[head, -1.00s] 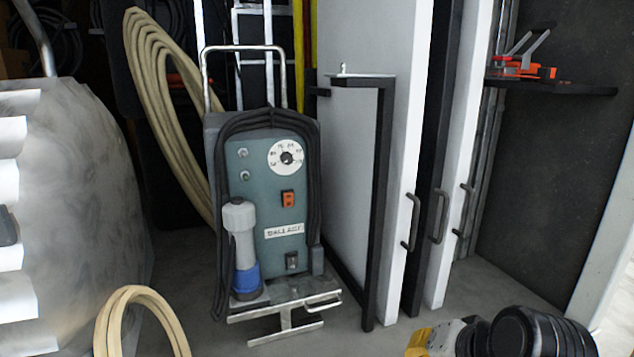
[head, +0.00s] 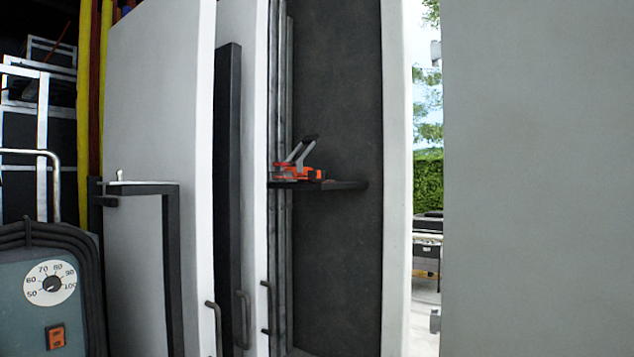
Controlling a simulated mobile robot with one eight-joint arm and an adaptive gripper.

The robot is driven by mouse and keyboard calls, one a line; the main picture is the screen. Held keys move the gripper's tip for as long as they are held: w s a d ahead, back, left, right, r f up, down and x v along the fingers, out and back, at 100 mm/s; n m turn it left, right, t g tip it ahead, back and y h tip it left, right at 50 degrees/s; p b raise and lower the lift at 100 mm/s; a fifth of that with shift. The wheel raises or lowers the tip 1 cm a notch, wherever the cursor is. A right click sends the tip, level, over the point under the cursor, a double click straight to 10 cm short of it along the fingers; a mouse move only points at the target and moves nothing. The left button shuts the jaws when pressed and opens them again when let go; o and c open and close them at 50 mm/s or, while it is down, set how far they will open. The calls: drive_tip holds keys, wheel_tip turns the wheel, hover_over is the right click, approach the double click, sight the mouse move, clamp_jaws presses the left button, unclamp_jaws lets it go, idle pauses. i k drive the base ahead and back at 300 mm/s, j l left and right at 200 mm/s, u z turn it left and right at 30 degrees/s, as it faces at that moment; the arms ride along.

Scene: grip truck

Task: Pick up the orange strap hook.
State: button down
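The orange strap hook (head: 312,174) appears to be part of the orange and grey item on a small dark shelf (head: 345,185) against the dark wall panel, right of the white upright panels. A grey lever with a dark grip rises from it, tilted to the right. At this size I cannot clearly tell the hook from the parts around it. Nothing is seen touching it from above. My gripper does not show in the head view now.
White upright panels (head: 160,130) with dark handles stand left of the shelf. A grey-teal machine (head: 35,300) with a dial is at the lower left. A large plain grey surface (head: 540,180) fills the right side. A gap beside it shows greenery outside.

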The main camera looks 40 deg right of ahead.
sight(316, 176)
drive_tip(key=i+l+u, duration=0.2)
drive_tip(key=l+u, duration=0.25)
drive_tip(key=l, duration=0.8)
drive_tip(key=l+u, duration=0.5)
drive_tip(key=l, duration=0.7)
